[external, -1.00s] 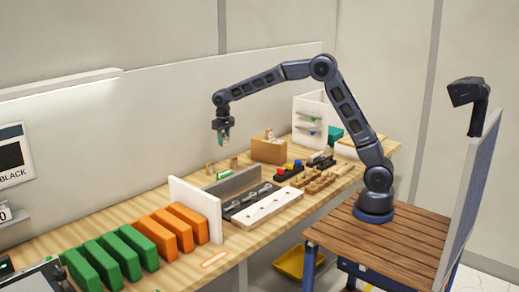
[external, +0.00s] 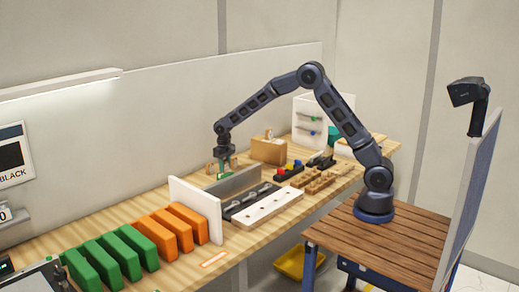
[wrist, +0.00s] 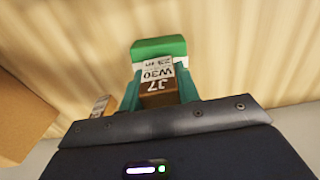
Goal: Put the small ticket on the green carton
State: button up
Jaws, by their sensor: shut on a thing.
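My gripper (wrist: 158,84) has two teal fingers, shut on the small ticket (wrist: 157,72), a white printed face reading "W30" with a brown part marked "37" nearer the palm. In the wrist view the green carton (wrist: 159,47) lies just beyond the fingertips, and the ticket's far edge overlaps its near side. I cannot tell whether the ticket touches the carton. In the external view my gripper (external: 223,166) is low over the bench behind the grey upright plate. The ticket is too small to make out there.
A brown box (wrist: 22,112) stands left of the gripper in the wrist view, with a small tan piece (wrist: 101,105) beside the left finger. The grey plate (external: 234,183) stands in front of the gripper. Orange blocks (external: 156,236) and green blocks (external: 98,264) line the bench at left.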

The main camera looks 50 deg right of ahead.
jog(key=shift+f, duration=0.25)
jog(key=shift+f, duration=0.15)
jog(key=o, duration=0.9)
jog(key=shift+o, duration=0.2)
notch_tip(320, 180, up, 12)
jog(key=shift+f, duration=0.2)
jog(key=shift+r, duration=0.4)
